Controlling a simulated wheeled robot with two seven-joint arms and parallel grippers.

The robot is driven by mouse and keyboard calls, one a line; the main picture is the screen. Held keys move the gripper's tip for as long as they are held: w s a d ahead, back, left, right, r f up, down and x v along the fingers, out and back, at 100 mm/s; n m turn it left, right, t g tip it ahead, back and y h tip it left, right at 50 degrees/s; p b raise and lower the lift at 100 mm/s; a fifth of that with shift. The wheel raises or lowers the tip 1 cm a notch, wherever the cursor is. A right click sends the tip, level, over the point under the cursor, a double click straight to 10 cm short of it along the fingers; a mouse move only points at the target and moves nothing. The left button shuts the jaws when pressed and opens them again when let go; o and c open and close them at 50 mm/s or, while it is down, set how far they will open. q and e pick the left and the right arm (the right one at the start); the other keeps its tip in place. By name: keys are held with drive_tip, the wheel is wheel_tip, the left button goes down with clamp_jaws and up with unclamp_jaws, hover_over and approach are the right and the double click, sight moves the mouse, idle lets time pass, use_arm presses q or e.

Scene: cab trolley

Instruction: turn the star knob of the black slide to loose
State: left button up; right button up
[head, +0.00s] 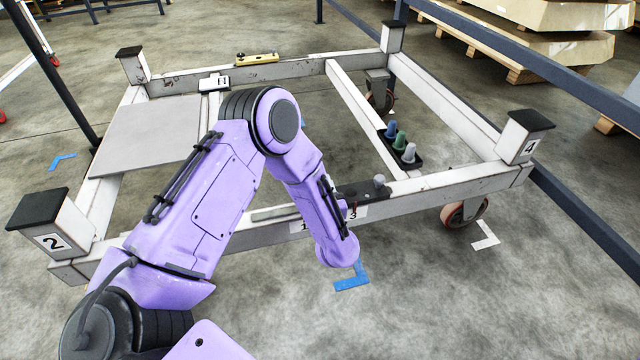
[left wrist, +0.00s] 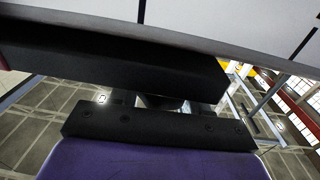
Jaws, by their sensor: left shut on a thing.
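My left arm reaches over the front beam of the white trolley frame (head: 430,183), its purple wrist low in front of the beam. In the head view the arm hides the jaws. In the left wrist view my left gripper (left wrist: 160,102) is shut, close against a pale surface crossed by dark lines; the thing between its jaws is mostly hidden. A dark part (head: 362,190) with a grey rounded piece on it sits on the front beam just right of the wrist; I cannot tell whether it is the black slide. The star knob is not clearly visible. My right gripper is not in view.
A black tray (head: 418,163) with blue, green and grey cones stands on the trolley to the right. A yellow level (head: 257,59) lies on the rear beam. Black-capped corner posts (head: 525,133) rise from the frame. A dark rail runs along the right.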

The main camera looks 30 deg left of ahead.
use_arm(q)
drive_tip(key=shift+s+n+g+y+p, duration=0.2)
drive_tip(key=shift+n+g+y+p, duration=0.2)
drive_tip(key=shift+n+g+y, duration=1.15)
drive_tip(key=shift+g, duration=0.45)
drive_tip(key=o, duration=1)
drive_tip(key=shift+a, duration=0.1)
drive_tip(key=shift+c, duration=0.2)
drive_tip(key=p+v, duration=0.2)
drive_tip(key=v, duration=0.8)
drive_tip(key=shift+s+d, duration=0.25)
